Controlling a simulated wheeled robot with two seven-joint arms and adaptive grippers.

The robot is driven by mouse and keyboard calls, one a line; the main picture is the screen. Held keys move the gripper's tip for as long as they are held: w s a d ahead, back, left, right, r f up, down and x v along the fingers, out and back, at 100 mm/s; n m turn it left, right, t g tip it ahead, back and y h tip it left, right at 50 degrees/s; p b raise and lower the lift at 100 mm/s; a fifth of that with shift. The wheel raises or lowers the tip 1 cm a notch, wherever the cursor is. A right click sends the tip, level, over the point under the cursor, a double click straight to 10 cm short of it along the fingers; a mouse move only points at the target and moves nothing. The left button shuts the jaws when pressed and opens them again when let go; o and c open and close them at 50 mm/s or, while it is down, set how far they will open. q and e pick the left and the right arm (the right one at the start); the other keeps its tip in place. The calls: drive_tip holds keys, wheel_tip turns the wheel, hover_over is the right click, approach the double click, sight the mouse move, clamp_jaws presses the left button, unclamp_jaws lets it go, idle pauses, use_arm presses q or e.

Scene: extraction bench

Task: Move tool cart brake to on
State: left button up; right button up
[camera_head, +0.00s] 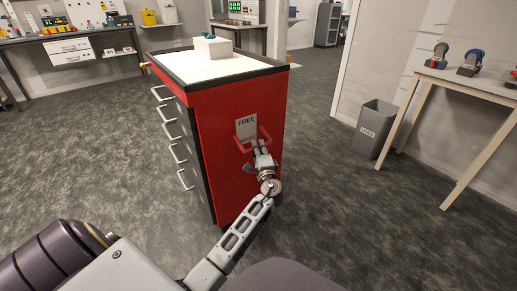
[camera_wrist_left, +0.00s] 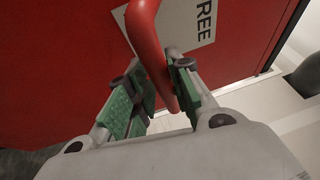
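The red tool cart (camera_head: 232,110) stands in the middle of the head view with a white top and side drawers. On its red end panel is a white label (camera_head: 246,126) reading FREE above, with a lower word partly hidden. A red bar-shaped brake lever (camera_head: 267,136) sticks out at the label; it also shows in the left wrist view (camera_wrist_left: 150,45). My left gripper (camera_head: 260,146) is at the lever. My right gripper is not in view.
A white box (camera_head: 213,48) with a teal item sits on the cart top. A grey bin (camera_head: 374,128) and a wooden-legged table (camera_head: 455,85) stand at the right. A workbench (camera_head: 70,35) is at the back left. The floor around the cart is clear.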

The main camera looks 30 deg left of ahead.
use_arm(q)
drive_tip(key=shift+o, duration=1.2)
drive_tip(key=shift+f, duration=0.1)
drive_tip(key=v, duration=1.2)
